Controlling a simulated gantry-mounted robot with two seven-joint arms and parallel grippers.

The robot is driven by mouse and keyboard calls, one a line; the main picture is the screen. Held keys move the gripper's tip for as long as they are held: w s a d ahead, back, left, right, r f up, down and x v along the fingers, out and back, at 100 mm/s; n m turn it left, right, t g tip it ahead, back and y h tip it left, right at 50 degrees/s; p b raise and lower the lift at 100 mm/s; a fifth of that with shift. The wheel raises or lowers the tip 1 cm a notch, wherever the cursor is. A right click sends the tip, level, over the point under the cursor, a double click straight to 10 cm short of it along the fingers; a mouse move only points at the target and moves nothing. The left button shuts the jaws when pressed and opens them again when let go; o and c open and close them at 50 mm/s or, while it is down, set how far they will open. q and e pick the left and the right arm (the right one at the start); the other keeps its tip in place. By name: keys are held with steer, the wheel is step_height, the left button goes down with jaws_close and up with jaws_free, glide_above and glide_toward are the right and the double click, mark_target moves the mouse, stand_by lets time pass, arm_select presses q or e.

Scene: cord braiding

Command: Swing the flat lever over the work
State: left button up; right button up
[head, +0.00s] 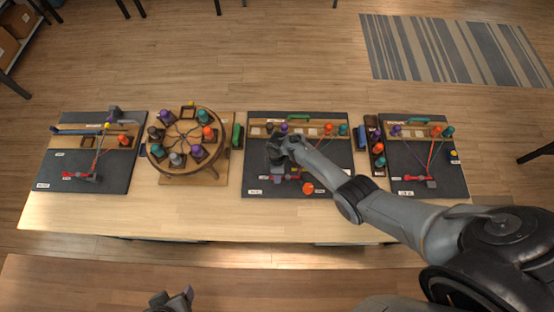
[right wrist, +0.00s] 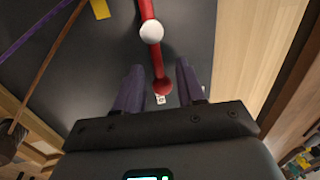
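A red lever (right wrist: 150,12) with a white ball (right wrist: 151,32) and a red ball end (right wrist: 162,86) shows in the right wrist view, over a dark mat. My right gripper (right wrist: 158,74) is open, with the lever's red end between its two fingers and a gap on each side. In the head view my right gripper (head: 275,152) is over the middle mat (head: 335,186), and its wrist partly hides the lever area. My left gripper (head: 173,298) is at the bottom edge, in front of the table, open and empty.
A round braiding stand (head: 165,168) with several coloured bobbins stands left of the middle mat. Further mats with red levers lie at the left (head: 128,182) and right (head: 455,188). An orange bobbin (head: 308,188) is close to my right wrist. The table's front strip (head: 200,215) is clear.

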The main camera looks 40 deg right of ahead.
step_height(320, 180, up, 10)
steer(key=w+d+p, duration=0.1)
steer(key=p, duration=0.2)
steer(key=shift+w+r, duration=0.2)
steer(key=shift+w, duration=0.15)
steer(key=shift+d, duration=0.1)
steer(key=s+a+r+m+t+p, duration=0.1)
steer(key=s+r+m, duration=0.3)
steer(key=s+r, duration=0.6)
steer(key=s+a+r+m+t+h+p, duration=0.1)
steer(key=s+r+m+t, duration=0.3)
steer(key=s+r, duration=0.6)
step_height(320, 180, up, 2)
steer(key=shift+s+a+m+p, duration=0.35)
steer(key=shift+a+p, duration=0.2)
steer(key=shift+p, duration=0.1)
